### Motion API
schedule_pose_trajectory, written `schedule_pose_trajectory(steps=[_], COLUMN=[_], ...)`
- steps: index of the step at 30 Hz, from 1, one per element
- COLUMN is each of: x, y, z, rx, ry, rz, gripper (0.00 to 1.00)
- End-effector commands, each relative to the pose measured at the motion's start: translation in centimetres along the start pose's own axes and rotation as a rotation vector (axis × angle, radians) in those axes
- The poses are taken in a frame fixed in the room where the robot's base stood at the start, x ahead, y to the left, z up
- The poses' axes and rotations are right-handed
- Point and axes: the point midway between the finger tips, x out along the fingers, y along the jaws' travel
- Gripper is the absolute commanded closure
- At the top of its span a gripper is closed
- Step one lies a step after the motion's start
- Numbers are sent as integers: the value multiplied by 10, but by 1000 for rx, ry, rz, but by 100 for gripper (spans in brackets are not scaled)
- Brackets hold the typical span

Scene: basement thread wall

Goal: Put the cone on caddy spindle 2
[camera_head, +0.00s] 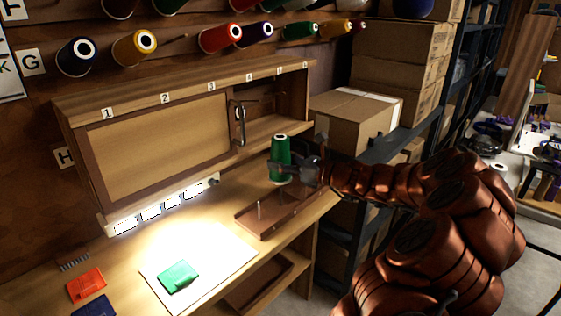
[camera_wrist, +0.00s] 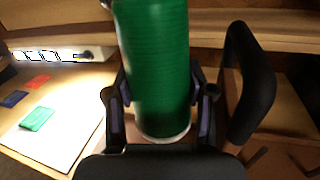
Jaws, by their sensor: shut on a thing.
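A green thread cone (camera_head: 281,160) is upright in my gripper (camera_head: 294,172), which is shut on it above the far right of the workbench. The cone also fills the middle of the wrist view (camera_wrist: 155,70), with a dark finger on each side of it. Below the cone, the brown wooden caddy (camera_head: 268,228) lies on the bench with thin upright spindles. One spindle (camera_head: 259,210) shows near its left part. In the head view the cone is above the caddy's far end and appears apart from it. The caddy's spindle numbers cannot be read.
A wooden cabinet (camera_head: 160,140) with a sliding door and numbered top stands behind the bench. A lit white mat (camera_head: 215,258) holds a green folded cloth (camera_head: 178,277). A red item (camera_head: 86,285) lies left. Cardboard boxes (camera_head: 355,118) stand behind my gripper.

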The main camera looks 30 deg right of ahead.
Motion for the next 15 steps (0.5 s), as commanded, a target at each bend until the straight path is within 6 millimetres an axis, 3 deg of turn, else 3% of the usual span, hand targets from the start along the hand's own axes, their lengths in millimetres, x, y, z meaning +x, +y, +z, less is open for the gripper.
schedule_pose_trajectory(steps=[15], x=[-2], y=[-4], z=[-43], rx=[0], ry=[-1], rz=[-4], gripper=[92])
